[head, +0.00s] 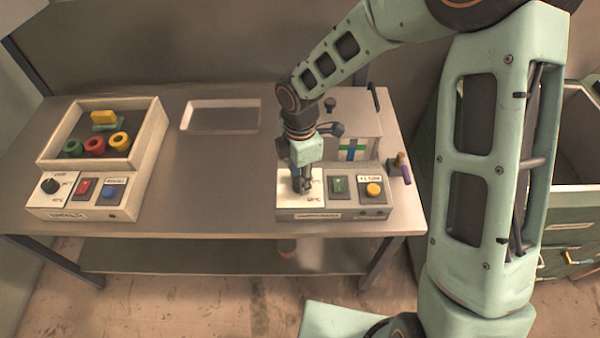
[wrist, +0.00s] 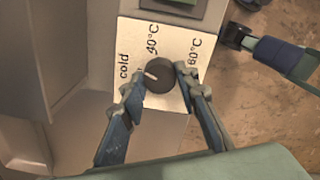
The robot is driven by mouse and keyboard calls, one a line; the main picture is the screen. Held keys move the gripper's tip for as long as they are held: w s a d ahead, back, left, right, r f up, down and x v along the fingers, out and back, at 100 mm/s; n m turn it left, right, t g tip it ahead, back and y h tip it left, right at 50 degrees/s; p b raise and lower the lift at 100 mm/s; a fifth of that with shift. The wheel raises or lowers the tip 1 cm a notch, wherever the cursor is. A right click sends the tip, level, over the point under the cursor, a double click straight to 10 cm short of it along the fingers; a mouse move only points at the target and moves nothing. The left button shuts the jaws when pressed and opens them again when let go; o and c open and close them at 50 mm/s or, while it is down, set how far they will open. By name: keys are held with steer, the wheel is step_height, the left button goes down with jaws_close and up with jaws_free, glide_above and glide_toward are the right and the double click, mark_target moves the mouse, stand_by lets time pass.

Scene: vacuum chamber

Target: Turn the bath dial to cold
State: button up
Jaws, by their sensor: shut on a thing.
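The dark round dial (wrist: 160,82) sits on a white plate (wrist: 125,100) marked cold, 40°C and 60°C. Its pale pointer line points left and slightly up, towards the side with the word cold. My gripper (wrist: 158,82) is shut on the dial, one finger on each side of it. In the head view my gripper (head: 303,187) points down onto the left plate of the right-hand control panel (head: 330,213) and mostly hides the dial there.
The same panel has a green switch (head: 338,186) and a yellow button (head: 374,190). A box with a coloured cross (head: 353,150) stands behind it, and a tap-like fitting (head: 402,168) is to its right. Another panel with a black dial (head: 49,186) is far left.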

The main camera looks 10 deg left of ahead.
steer(key=shift+n+p, duration=1.05)
steer(key=shift+n, duration=0.85)
steer(key=o, duration=1.1)
steer(key=shift+o, duration=0.2)
step_height(320, 180, up, 12)
